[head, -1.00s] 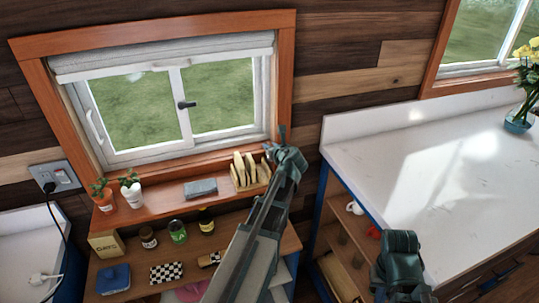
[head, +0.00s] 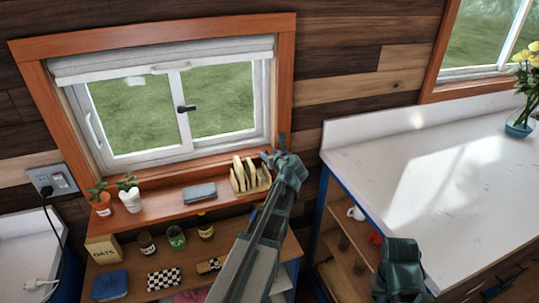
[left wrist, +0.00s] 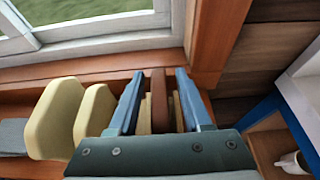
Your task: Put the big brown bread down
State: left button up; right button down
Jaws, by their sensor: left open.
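A wooden rack (head: 251,187) with several pale bread slices stands at the right end of the window shelf. My left gripper (head: 279,150) is at the rack's right end. In the left wrist view, its two blue fingers (left wrist: 158,102) are apart, with an upright brown slab (left wrist: 158,88), possibly the brown bread, between them. I cannot tell whether the fingers touch it. Pale slices (left wrist: 56,118) stand to the left of the fingers.
A grey block (head: 200,193) and two potted plants (head: 131,198) stand left of the rack. Jars, an oats box (head: 103,249) and a checkered item (head: 163,279) are on the lower shelf. The white counter (head: 400,160) at right is mostly clear.

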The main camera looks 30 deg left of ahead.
pick_arm(q)
jog(key=shift+s+d+r, duration=0.15)
jog(key=shift+r, duration=0.15)
jog(key=p+v, duration=0.4)
jog(key=v, duration=0.7)
jog(key=shift+s+d+p, duration=0.25)
jog(key=shift+p, duration=0.1)
jog(key=shift+f, duration=0.1)
jog(key=s+d+f+n+g+h, duration=0.3)
jog(key=s+d+n, duration=0.3)
jog(key=d, duration=0.3)
jog(key=s+d+f+n+g+h, duration=0.3)
jog(key=s+d+f+n, duration=0.3)
jog(key=d+n, duration=0.3)
jog(key=s+d+f+n+g+h, duration=0.2)
jog(key=s+d+f+n+h, duration=0.1)
jog(key=s+d+n, duration=0.4)
jog(key=s+d+f, duration=0.1)
jog(key=d, duration=0.2)
jog(key=shift+d+f+g, duration=0.15)
jog(key=shift+d+g, duration=0.2)
jog(key=shift+g, duration=0.05)
